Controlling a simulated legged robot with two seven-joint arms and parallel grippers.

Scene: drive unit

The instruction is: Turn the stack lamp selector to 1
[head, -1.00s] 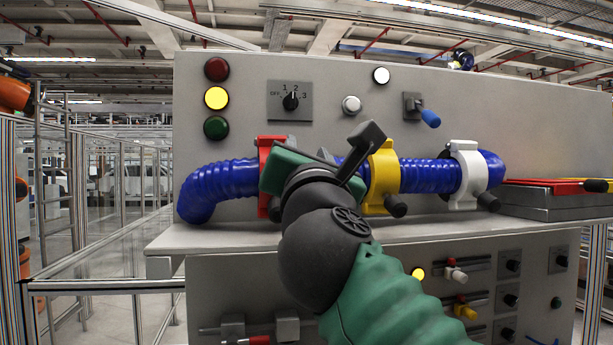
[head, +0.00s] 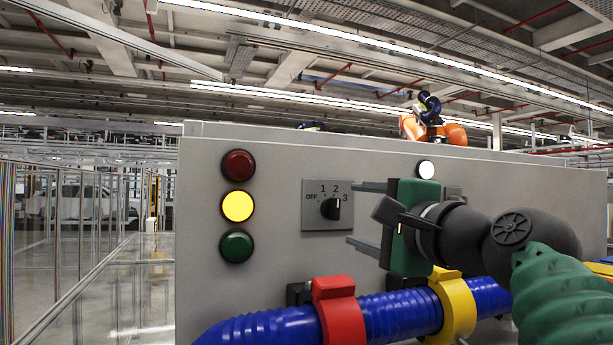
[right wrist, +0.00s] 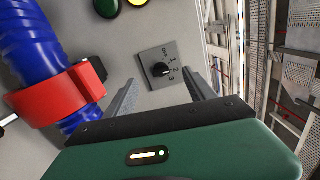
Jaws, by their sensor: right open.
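The stack lamp selector (head: 329,207) is a black knob on a grey plate marked OFF, 1, 2, 3, on the upright panel. Its pointer appears to be at 2. It also shows in the right wrist view (right wrist: 161,69). The yellow lamp (head: 237,206) is lit; the red lamp (head: 238,165) and green lamp (head: 236,247) are dark. My right gripper (head: 358,215) is open and empty, its two fingers apart, just right of the selector. In the right wrist view the knob lies ahead, between the fingers and clear of them. My left gripper is out of view.
A blue corrugated hose (head: 390,315) runs below the selector, held by a red clamp (head: 338,310) and a yellow clamp (head: 455,305). A white button (head: 425,169) sits to the right, above my gripper. The panel around the selector is flat and bare.

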